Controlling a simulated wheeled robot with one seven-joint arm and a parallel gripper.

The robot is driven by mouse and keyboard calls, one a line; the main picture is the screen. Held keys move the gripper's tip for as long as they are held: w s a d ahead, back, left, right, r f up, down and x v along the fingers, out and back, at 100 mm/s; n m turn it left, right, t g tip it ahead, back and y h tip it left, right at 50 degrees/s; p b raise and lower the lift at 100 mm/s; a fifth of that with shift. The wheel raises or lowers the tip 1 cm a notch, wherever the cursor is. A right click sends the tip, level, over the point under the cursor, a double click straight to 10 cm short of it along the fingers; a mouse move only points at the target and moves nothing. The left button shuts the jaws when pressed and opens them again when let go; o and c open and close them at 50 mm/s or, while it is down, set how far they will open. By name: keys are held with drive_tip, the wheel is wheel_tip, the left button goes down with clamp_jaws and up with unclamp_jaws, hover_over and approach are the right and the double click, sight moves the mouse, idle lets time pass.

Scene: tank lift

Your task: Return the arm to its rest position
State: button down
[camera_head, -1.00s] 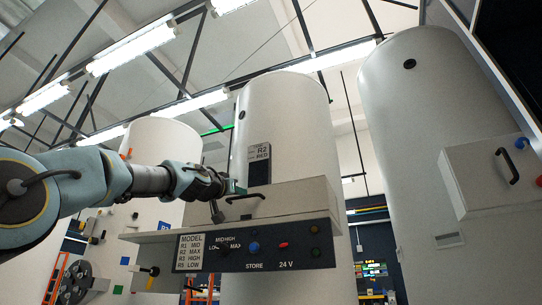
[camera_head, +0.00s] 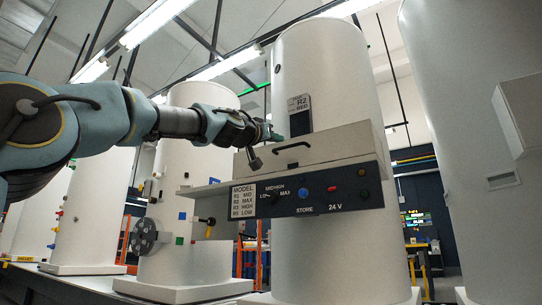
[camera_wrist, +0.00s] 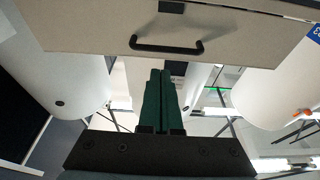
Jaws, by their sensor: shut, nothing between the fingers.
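My arm reaches in from the left in the head view, and my gripper (camera_head: 270,131) is at its end, in front of the middle white tank (camera_head: 335,85). The gripper is just above and left of the black handle (camera_head: 292,147) on a beige box lid (camera_head: 320,150), and I cannot tell the gap. In the wrist view the two green fingers of my gripper (camera_wrist: 163,75) lie side by side with nothing between them. The black handle (camera_wrist: 166,48) and the beige box face (camera_wrist: 90,25) show there beyond the fingertips.
A dark control panel (camera_head: 330,192) with a model chart, knob and colored buttons runs below the box. A flat grey shelf (camera_head: 202,189) juts out left of it. More white tanks stand at left (camera_head: 185,235) and right (camera_head: 450,120). A grey wheel (camera_head: 144,236) is on the left tank.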

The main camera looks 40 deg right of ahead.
drive_tip(key=shift+s+a+f+b, duration=0.2)
drive_tip(key=shift+a+f+b, duration=0.45)
drive_tip(key=shift+f, duration=0.2)
drive_tip(key=shift+s+a+f+b, duration=0.15)
drive_tip(key=shift+a+f+b, duration=0.45)
drive_tip(key=shift+f, duration=0.25)
